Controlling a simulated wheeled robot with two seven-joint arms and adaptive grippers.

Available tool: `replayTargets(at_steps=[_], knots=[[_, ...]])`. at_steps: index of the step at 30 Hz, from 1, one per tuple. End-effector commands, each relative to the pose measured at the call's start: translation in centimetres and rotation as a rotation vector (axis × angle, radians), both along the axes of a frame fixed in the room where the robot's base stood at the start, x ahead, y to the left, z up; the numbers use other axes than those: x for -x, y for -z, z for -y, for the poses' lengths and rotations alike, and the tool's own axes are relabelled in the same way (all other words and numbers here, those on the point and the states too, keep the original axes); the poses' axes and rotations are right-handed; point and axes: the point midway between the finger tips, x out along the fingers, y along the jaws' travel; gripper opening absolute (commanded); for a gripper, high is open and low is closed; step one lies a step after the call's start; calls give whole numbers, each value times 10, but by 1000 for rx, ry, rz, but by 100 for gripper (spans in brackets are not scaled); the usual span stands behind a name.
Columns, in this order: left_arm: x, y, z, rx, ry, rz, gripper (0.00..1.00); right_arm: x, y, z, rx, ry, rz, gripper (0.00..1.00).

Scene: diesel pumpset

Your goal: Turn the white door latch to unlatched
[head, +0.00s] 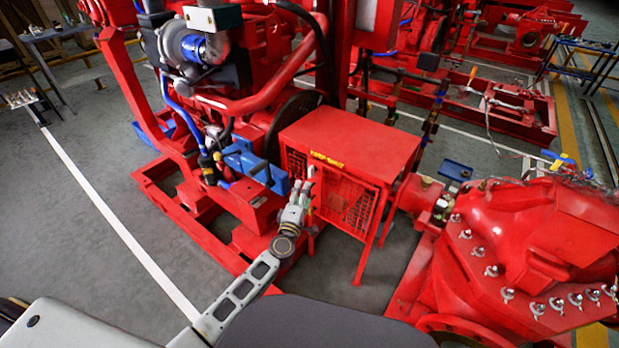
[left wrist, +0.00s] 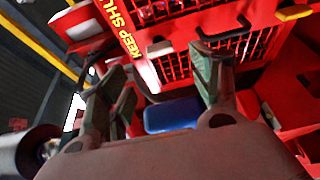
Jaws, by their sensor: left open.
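The red guard cabinet (head: 345,140) stands in the middle of the head view, with mesh doors and a yellow "KEEP SHUT" label (head: 326,160). In the left wrist view a small white piece, which looks like the door latch (left wrist: 160,47), sits on the red door beside the label. I cannot tell its turn angle. My left gripper (head: 304,186) is at the cabinet's mesh front. In the left wrist view its fingers (left wrist: 152,78) are apart, with the white piece just beyond the gap between them. Nothing is seen held. My right gripper is not in view.
A black handle (left wrist: 222,35) and an orange one (left wrist: 295,12) are on the cabinet front, near the right finger. The red engine (head: 240,70) stands left of the cabinet, the red pump casing (head: 530,240) right. Grey floor (head: 80,220) is clear at left.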

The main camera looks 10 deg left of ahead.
Motion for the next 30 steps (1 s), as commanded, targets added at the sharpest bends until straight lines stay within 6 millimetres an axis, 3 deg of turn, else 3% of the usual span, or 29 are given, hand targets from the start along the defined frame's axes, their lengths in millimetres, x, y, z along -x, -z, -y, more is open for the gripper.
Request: replayTargets(at_steps=[30], knots=[[-84, 1, 0, 1, 1, 0, 64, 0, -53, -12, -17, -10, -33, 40]])
